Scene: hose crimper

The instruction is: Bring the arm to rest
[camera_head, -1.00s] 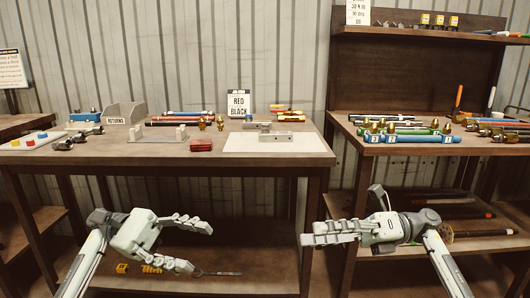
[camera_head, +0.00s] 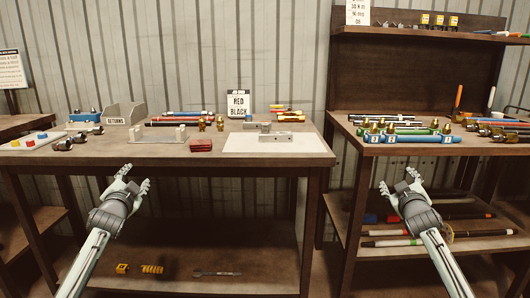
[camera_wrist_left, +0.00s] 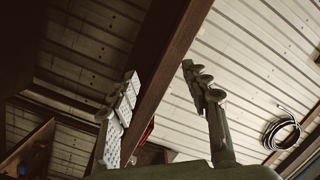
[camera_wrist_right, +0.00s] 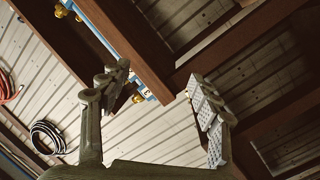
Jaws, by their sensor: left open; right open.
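My left gripper (camera_head: 134,179) is open and empty in the head view, in front of the left part of the workbench and below its top, fingers pointing up. Its two spread fingers also show in the left wrist view (camera_wrist_left: 165,95), with nothing between them. My right gripper (camera_head: 398,180) is open and empty, in front of the right bench and below its top, fingers also pointing up. Its spread fingers show in the right wrist view (camera_wrist_right: 158,85), with nothing held. Both grippers appear apart from the benches.
The workbench (camera_head: 215,170) carries a white plate (camera_head: 245,147), a red block (camera_head: 201,146), a RED BLACK sign (camera_head: 238,104) and a returns bin (camera_head: 124,114). The right bench (camera_head: 350,134) holds hoses and fittings. A wrench (camera_head: 217,273) lies on the lower shelf. The space between my grippers is clear.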

